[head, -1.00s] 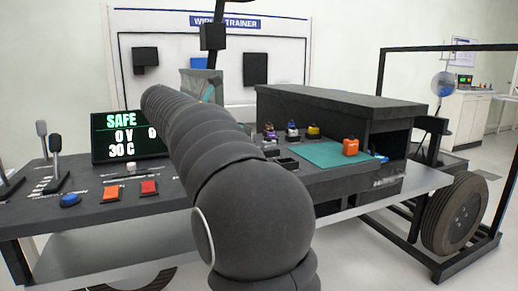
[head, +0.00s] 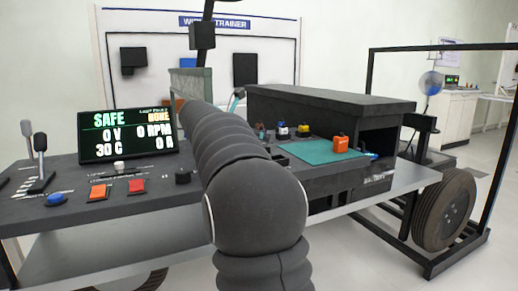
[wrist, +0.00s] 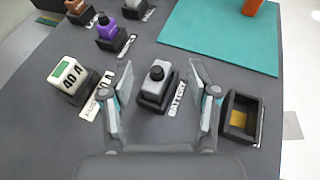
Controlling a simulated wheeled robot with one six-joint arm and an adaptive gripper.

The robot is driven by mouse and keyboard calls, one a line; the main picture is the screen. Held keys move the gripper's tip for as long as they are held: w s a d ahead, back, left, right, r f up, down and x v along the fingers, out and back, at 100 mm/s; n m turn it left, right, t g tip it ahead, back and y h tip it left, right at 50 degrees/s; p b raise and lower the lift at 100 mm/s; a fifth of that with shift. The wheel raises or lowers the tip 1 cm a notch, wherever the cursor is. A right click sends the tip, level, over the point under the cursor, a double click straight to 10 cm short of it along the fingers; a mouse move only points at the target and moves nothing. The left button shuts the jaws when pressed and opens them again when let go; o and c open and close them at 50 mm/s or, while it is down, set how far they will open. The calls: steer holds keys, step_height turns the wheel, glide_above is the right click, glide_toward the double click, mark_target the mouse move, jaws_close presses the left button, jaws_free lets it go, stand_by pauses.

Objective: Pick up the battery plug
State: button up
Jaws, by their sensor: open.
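The battery plug (wrist: 158,80) is a grey block with a black round knob on top. It sits in a dark holder beside a white label reading BATTERY (wrist: 178,98). In the wrist view my gripper (wrist: 162,82) is open, with one finger on each side of the plug. There is a gap between the plug and each finger, and nothing is held. In the head view my arm hides the plug and most of my gripper.
A white 40 A block (wrist: 69,79) stands left of my gripper, and an empty dark holder (wrist: 241,116) to the right. A purple plug (wrist: 107,29) is farther back. An orange block (head: 340,144) stands on the teal mat (head: 310,152). A dark box (head: 330,105) rises behind.

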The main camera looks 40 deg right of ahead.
steer(key=shift+x, duration=1.1)
jaws_close()
